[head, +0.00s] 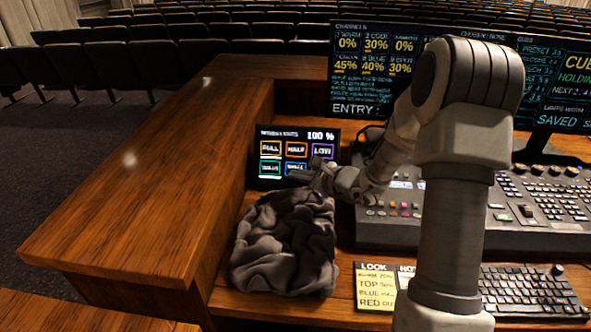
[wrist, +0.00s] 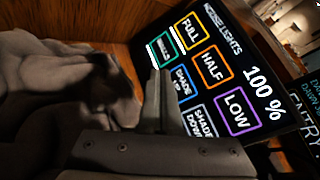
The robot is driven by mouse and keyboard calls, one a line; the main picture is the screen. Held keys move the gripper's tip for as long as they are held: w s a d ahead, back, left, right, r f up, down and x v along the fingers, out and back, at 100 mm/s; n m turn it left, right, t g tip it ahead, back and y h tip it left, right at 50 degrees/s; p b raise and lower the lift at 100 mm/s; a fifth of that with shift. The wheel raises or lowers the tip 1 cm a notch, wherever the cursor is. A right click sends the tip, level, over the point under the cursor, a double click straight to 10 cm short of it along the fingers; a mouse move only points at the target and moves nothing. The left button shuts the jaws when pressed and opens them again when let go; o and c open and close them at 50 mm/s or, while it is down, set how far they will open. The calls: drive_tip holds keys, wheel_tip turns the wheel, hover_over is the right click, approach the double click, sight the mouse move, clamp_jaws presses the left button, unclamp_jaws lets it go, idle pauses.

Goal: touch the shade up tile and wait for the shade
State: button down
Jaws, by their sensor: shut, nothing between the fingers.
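The house lights panel (head: 262,135) stands upright at the back of the desk and reads 100 %. It also fills the middle of the wrist view (wrist: 222,25). The blue-framed shade up tile (head: 296,168) is in its lower row, in the middle. In the wrist view the shade up tile (wrist: 182,84) is partly behind my fingers. My gripper (head: 312,178) is shut and empty, close in front of the panel's lower part; it hides the shade down tile in the head view. In the wrist view the fingertips (wrist: 158,75) appear beside the shade up tile; I cannot tell whether they touch.
A crumpled dark grey cloth (head: 285,250) lies just below my gripper, and looms at left in the wrist view (wrist: 85,85). The console (head: 400,232), keyboard (head: 530,290), note cards (head: 377,287) and monitors (head: 385,60) are to the right. The wooden ledge (head: 150,190) at left is bare.

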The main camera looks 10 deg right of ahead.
sight(288, 171)
drive_tip(key=shift+w+d+f+b, duration=0.3)
drive_tip(key=shift+w+f, duration=0.4)
drive_tip(key=shift+w, duration=0.25)
drive_tip(key=shift+w+d+f, duration=0.2)
drive_tip(key=shift+w+f, duration=0.05)
drive_tip(key=shift+w, duration=0.45)
drive_tip(key=shift+f+b, duration=0.1)
drive_tip(key=shift+b, duration=0.2)
idle(0.6)
drive_tip(key=shift+w+d+f, duration=0.1)
drive_tip(key=shift+w+d, duration=0.05)
drive_tip(key=shift+w, duration=0.2)
